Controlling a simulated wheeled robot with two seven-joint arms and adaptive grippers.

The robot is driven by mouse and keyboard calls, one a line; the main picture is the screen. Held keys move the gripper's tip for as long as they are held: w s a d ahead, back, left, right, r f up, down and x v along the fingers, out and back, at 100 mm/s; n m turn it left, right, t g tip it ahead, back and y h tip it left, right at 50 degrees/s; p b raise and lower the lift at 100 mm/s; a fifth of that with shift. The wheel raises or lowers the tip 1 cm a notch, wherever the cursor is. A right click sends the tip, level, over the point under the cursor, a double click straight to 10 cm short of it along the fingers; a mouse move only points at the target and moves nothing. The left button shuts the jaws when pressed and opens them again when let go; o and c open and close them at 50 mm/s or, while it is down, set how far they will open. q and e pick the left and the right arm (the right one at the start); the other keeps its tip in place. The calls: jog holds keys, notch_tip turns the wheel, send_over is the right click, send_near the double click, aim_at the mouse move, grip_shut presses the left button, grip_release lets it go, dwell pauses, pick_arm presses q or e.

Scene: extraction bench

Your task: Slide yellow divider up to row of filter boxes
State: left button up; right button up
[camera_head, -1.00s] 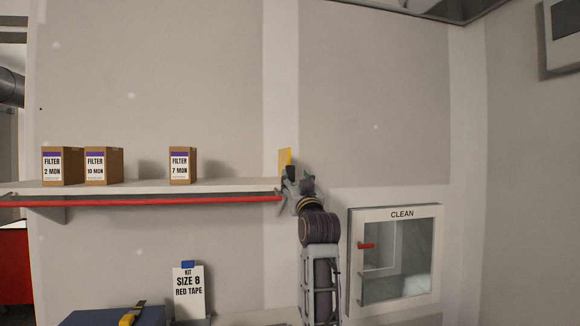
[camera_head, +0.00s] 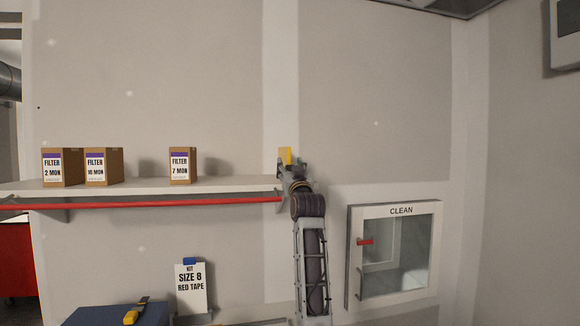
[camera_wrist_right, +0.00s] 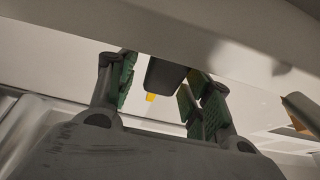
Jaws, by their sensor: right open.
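The yellow divider (camera_head: 287,154) stands upright at the right end of the shelf, partly hidden by my right gripper (camera_head: 288,165). In the right wrist view my gripper (camera_wrist_right: 163,75) has its green-padded fingers spread, with a dark block (camera_wrist_right: 166,74) between them. A small yellow piece (camera_wrist_right: 151,97) shows just below that block; I cannot tell whether the fingers touch the block. The filter boxes stand on the shelf to the left: 2 MON (camera_head: 62,167), 10 MON (camera_head: 103,167) side by side, and 7 MON (camera_head: 182,166) apart. My left gripper is out of view.
The white shelf (camera_head: 230,184) has a red rail (camera_head: 150,202) along its front. Its top is clear between the 7 MON box and the divider. Below are a label card (camera_head: 190,288) and a yellow-handled tool (camera_head: 135,312). A CLEAN cabinet (camera_head: 395,255) hangs at right.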

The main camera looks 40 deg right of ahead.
jog(key=shift+w, duration=0.15)
jog(key=shift+c, duration=0.3)
grip_shut()
